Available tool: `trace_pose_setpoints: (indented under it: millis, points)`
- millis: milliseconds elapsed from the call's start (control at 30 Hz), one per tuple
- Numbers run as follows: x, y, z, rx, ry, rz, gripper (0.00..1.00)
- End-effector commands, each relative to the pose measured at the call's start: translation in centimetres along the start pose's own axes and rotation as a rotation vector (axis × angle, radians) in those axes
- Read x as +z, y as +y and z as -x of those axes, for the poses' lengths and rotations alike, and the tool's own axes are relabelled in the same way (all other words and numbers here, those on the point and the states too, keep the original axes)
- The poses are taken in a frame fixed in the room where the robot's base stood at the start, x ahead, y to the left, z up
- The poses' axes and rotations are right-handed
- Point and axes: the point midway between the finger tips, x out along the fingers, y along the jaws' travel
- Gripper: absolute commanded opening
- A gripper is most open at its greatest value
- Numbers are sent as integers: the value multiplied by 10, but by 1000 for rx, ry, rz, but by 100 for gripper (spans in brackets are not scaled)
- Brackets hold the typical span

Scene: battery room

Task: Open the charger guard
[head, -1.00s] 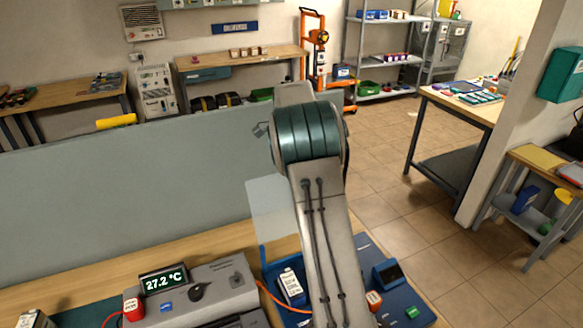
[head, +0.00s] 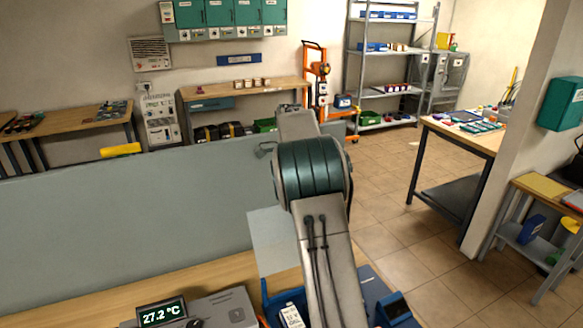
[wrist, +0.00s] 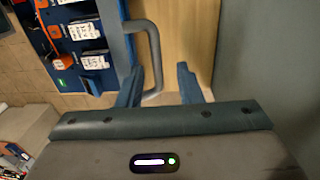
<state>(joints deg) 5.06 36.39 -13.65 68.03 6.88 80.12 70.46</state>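In the wrist view a grey bar handle (wrist: 155,45) curves down beside the blue charger (wrist: 68,45), which holds several white-labelled packs (wrist: 84,30). My gripper (wrist: 158,82) is open, its two blue fingers well apart. The handle's lower end appears between the fingers, nearer the left one; I cannot tell whether they touch. In the head view a pale, see-through panel (head: 272,240), probably the charger guard, stands upright at the blue charger, left of my arm. My arm hides part of the charger, and my gripper does not show there.
A grey-green partition (head: 130,210) stands along the back of the wooden bench (head: 215,272). A grey device with a 27.2 °C display (head: 162,312) sits left of the charger.

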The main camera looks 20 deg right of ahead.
Motion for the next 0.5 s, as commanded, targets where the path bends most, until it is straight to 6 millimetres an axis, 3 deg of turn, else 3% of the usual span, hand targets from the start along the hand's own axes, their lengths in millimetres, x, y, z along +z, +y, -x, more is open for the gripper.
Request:
trace_pose_setpoints:
  millis: [300, 500]
  points:
    - [0, -1, 65, -6, 2, 0, 33]
    - [0, -2, 95, -5, 2, 1, 33]
